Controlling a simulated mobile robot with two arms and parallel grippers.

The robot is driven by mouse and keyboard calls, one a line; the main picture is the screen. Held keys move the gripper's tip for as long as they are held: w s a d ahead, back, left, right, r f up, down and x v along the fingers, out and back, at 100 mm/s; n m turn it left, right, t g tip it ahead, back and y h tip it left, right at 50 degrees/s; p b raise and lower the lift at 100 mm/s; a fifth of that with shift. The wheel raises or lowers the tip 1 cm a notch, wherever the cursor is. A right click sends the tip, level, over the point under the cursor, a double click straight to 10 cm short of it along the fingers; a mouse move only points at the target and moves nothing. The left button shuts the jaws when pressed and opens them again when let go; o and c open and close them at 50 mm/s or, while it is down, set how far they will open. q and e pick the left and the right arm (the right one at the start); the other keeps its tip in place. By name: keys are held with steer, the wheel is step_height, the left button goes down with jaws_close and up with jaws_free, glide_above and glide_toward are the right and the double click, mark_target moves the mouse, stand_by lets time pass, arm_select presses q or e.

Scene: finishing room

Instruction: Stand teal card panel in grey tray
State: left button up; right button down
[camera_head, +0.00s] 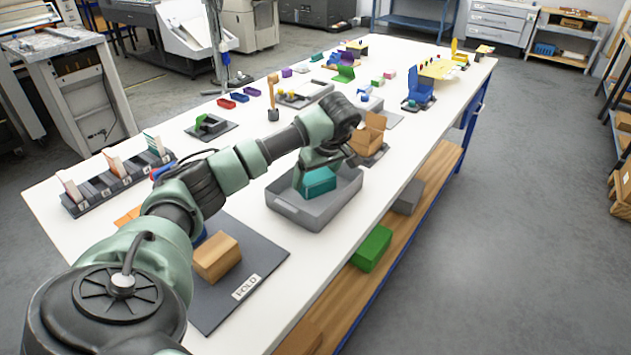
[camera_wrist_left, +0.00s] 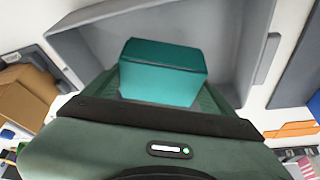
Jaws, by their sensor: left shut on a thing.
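The teal card panel (camera_head: 319,183) looks like a folded, box-shaped teal piece. It is inside the walls of the grey tray (camera_head: 299,214) near the table's right edge. My left gripper (camera_head: 317,174) reaches down into the tray and is shut on the panel. In the left wrist view the panel (camera_wrist_left: 162,72) sits between the green fingers, with the tray wall (camera_wrist_left: 235,40) around it. I cannot tell whether the panel's lower edge touches the tray floor. My right gripper is not in view.
A dark mat (camera_head: 240,290) marked HOLD bears a brown box (camera_head: 217,258) left of the tray. An open cardboard box (camera_head: 368,133) stands just behind the tray. A black rack (camera_head: 118,186) with upright cards is at the left. Several small coloured items fill the far table.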

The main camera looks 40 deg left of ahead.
arm_select(q)
step_height(320, 180, down, 2)
steer(key=shift+f, duration=0.2)
steer(key=shift+s+d+f, duration=0.1)
steer(key=shift+s+f, duration=0.1)
steer(key=shift+f, duration=0.35)
steer(key=o, duration=0.9)
steer(key=shift+o, duration=1.2)
steer(key=shift+f, duration=0.15)
steer(key=shift+r, duration=0.25)
steer(key=b+v, duration=0.1)
steer(key=v, duration=1.1)
steer(key=shift+r, duration=0.5)
